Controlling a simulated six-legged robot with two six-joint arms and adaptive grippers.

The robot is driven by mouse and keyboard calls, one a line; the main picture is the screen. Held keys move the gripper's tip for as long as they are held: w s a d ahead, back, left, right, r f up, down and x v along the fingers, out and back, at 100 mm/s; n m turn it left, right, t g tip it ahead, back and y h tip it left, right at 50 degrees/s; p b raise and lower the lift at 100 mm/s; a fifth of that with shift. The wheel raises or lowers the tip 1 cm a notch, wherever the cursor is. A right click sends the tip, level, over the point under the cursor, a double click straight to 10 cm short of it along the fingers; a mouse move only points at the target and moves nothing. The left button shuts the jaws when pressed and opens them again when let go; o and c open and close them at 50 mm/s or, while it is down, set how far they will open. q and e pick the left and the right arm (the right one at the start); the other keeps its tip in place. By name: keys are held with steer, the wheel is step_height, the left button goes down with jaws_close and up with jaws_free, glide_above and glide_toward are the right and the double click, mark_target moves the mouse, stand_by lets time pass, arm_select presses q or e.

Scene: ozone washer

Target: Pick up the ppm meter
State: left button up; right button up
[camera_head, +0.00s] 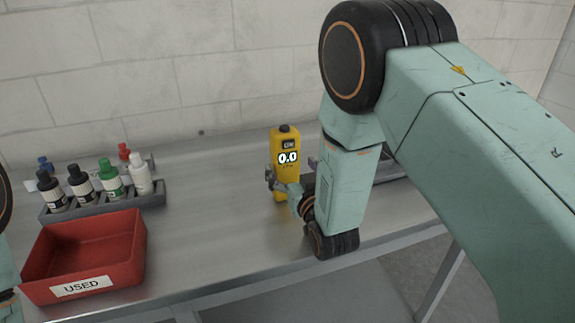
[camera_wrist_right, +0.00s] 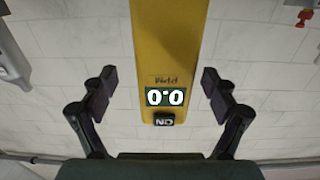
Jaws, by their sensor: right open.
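The ppm meter (camera_head: 285,168) is a tall yellow device with a dark cap, standing upright on the metal table. Its display reads 0.0. In the right wrist view the meter (camera_wrist_right: 168,60) appears upside down, between the two finger pads, with visible gaps on both sides. My right gripper (camera_head: 279,182) is open at the meter's lower half, with its fingers to either side. It also shows in the right wrist view (camera_wrist_right: 157,88). The arm partly hides the table right of the meter. My left gripper is out of view; only a bit of my left arm shows at the left edge.
A red bin (camera_head: 84,262) labelled USED sits at the table's front left. Behind it a grey rack (camera_head: 150,200) holds several small bottles with coloured caps. The metal table (camera_head: 205,215) is clear between these and the meter. A tiled wall (camera_head: 130,60) stands behind.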

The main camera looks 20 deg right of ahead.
mark_target(287, 166)
steer(key=shift+w+a+r, duration=0.1)
steer(key=shift+w+a, duration=0.2)
steer(key=shift+w, duration=0.45)
steer(key=shift+w+a, duration=0.25)
steer(key=shift+w, duration=0.45)
steer(key=shift+d, duration=0.35)
steer(key=shift+c, duration=0.7)
steer(key=shift+a, duration=0.25)
steer(key=c, duration=0.4)
steer(key=shift+d, duration=0.25)
steer(key=c, duration=0.6)
steer(key=shift+a, duration=0.2)
steer(key=shift+c, duration=1.4)
